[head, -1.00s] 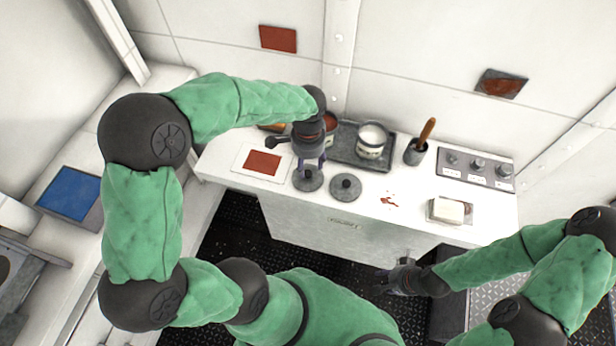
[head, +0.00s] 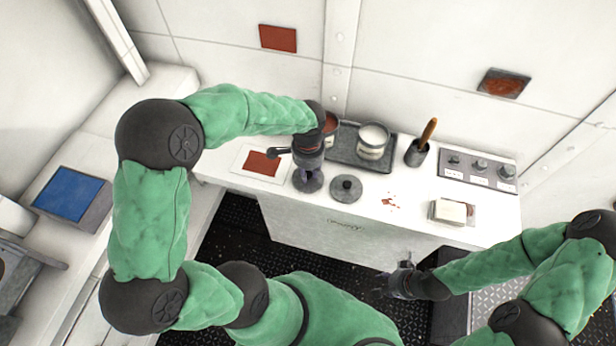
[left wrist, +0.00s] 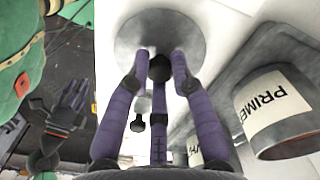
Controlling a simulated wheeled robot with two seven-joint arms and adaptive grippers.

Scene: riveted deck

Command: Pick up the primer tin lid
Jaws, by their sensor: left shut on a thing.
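A round grey lid (head: 308,182) with a dark knob is at the front left of the white counter. My left gripper (head: 309,174) is above it, its fingers closed around the knob. The left wrist view shows the lid's grey disc (left wrist: 158,38) beyond the three purple fingers. I cannot tell whether the lid touches the counter. A similar second lid (head: 346,189) lies just to its right. A tin labelled "PRIME…" (left wrist: 277,112) shows in the left wrist view. My right gripper (head: 396,279) is low in front of the counter, fingers apart and empty.
A tin of white paint (head: 373,141) stands on a dark tray (head: 346,158); a red-filled tin (head: 331,121) is partly hidden by my left arm. A brush pot (head: 417,152), a switch panel (head: 478,170), a white block (head: 451,211) and a red-patched card (head: 262,164) are around.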

